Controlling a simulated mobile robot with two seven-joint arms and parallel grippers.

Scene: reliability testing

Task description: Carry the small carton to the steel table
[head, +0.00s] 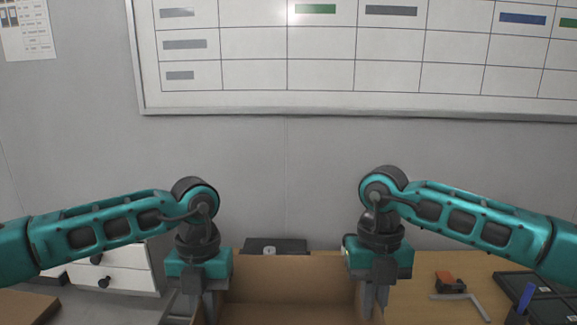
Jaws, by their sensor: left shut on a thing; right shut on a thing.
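The small carton (290,272) is a brown open-topped box at the bottom middle of the head view. Its far wall and part of its inside show, and its lower part is cut off by the frame. My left gripper (208,304) is shut on the carton's left side wall. My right gripper (374,298) is shut on its right side wall. The fingertips are partly hidden at the carton's edges. No steel table can be made out for sure.
A white drawer unit (125,278) stands at left. A grey wall (290,170) with a whiteboard (320,75) closes off the back.

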